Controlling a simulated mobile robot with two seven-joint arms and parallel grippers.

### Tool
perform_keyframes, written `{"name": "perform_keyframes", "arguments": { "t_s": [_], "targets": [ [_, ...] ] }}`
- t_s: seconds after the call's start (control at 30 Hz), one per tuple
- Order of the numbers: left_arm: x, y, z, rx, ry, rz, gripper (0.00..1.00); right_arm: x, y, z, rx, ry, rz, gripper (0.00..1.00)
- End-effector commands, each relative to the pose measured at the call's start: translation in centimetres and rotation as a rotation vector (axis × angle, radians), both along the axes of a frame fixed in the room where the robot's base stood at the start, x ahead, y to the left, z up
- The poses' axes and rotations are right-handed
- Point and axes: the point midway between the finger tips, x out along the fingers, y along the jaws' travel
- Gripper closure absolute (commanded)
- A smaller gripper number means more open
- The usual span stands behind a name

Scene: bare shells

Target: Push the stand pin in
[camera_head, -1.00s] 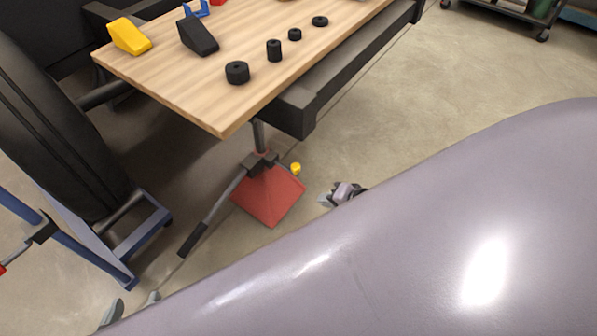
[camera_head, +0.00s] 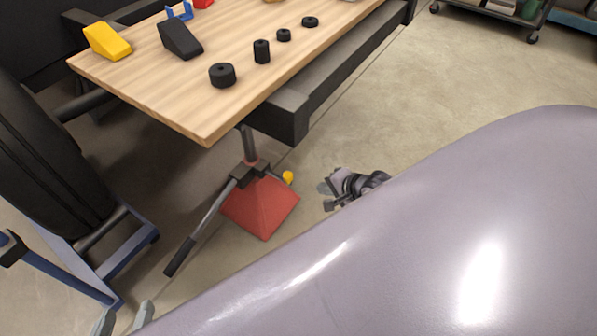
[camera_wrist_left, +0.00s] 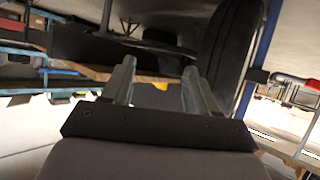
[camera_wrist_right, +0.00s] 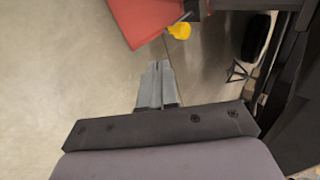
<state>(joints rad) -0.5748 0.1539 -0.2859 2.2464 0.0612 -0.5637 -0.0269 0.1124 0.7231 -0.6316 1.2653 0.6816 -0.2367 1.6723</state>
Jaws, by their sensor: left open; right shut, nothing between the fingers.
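The red stand (camera_head: 262,207) is on the floor below the table's front corner, with a post and a long black-gripped lever. The stand pin shows a yellow knob (camera_head: 287,177) on the stand's right side. In the right wrist view the yellow knob (camera_wrist_right: 179,31) is near the top, beside the red stand (camera_wrist_right: 143,18). My right gripper (camera_head: 326,195) is shut and empty, to the right of the knob and apart from it. Its closed fingertips (camera_wrist_right: 157,64) point toward the knob. My left gripper (camera_head: 124,318) is open and empty at the bottom left; its fingers show in the left wrist view (camera_wrist_left: 157,75).
The wooden table (camera_head: 150,90) stands above the stand, with black cylinders, a yellow wedge (camera_head: 107,41) and a black wedge (camera_head: 181,40). A blue frame (camera_head: 125,265) with a large black tyre (camera_head: 45,165) is at left.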

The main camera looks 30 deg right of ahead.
Motion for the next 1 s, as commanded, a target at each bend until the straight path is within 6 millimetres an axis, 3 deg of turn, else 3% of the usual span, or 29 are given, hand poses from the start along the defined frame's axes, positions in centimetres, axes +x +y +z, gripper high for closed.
{"name": "perform_keyframes", "arguments": {
  "t_s": [0.13,0.57,0.8,1.0],
  "targets": [
    [0.6,-1.3,-0.9,-0.079,-0.005,-0.017,0.41,1.8,0.4,-2.2,-0.001,-0.002,0.001,1.00],
    [1.5,-4.7,-1.9,-0.297,-0.004,-0.083,0.41,6.1,1.5,-6.4,-0.001,-0.003,0.000,1.00],
    [1.2,-3.4,-1.9,-0.221,-0.086,-0.070,0.41,8.8,2.1,-6.2,-0.001,-0.002,0.000,1.00],
    [1.1,-2.9,-1.7,-0.192,-0.119,-0.066,0.41,9.7,2.3,-6.1,0.000,-0.001,0.001,1.00]
  ]
}}
